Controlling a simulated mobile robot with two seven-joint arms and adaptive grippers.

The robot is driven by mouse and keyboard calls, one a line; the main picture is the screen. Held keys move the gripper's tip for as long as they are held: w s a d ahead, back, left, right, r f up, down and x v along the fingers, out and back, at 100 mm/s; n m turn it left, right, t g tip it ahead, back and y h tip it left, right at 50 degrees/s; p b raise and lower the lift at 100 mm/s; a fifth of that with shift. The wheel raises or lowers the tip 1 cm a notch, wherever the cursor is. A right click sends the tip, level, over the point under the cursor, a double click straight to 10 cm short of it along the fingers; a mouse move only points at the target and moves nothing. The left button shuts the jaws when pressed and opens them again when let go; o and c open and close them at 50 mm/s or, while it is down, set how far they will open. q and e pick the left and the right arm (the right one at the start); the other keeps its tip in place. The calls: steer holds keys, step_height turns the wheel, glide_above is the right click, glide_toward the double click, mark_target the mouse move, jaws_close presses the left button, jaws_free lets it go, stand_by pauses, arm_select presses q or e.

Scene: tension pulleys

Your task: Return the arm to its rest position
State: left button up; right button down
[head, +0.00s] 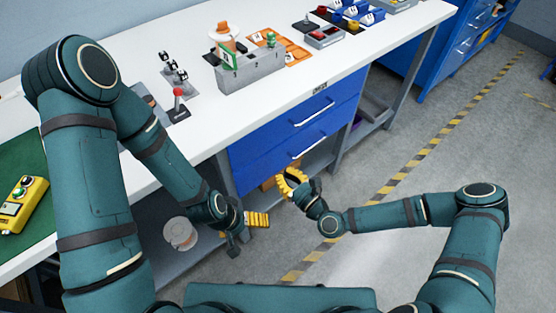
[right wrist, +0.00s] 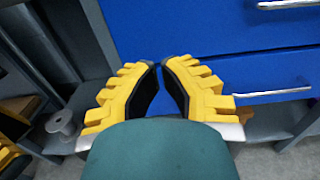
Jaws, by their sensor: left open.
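My left arm comes in from the left in the head view and bends down in front of the bench. My left gripper (head: 250,222), with ridged yellow fingers, is open and empty beside the bench's lower shelf. My right arm reaches in from the right. My right gripper (head: 286,182) is in front of the blue drawers, below the bench top. In the right wrist view its yellow fingers (right wrist: 160,68) curve inward, and their tips nearly meet with a narrow gap. Nothing is between them. I cannot tell whether it counts as open or shut.
A yellow control box (head: 22,203) lies on a green mat. A spool (head: 180,234) sits below. Blue drawers (head: 300,130) face open floor at right.

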steer(key=shift+s, duration=0.1)
steer(key=s+f+n+g+h, duration=0.2)
steer(key=s+f+n+g, duration=0.5)
steer(key=n, duration=0.7)
steer(key=s+d+r+n+g+h, duration=0.3)
steer(key=s+d+n+h, duration=0.3)
steer(key=d+n, duration=0.3)
steer(key=s+n+g, duration=0.1)
steer(key=n, duration=0.2)
steer(key=shift+d+g, duration=0.2)
steer(key=shift+g, duration=0.2)
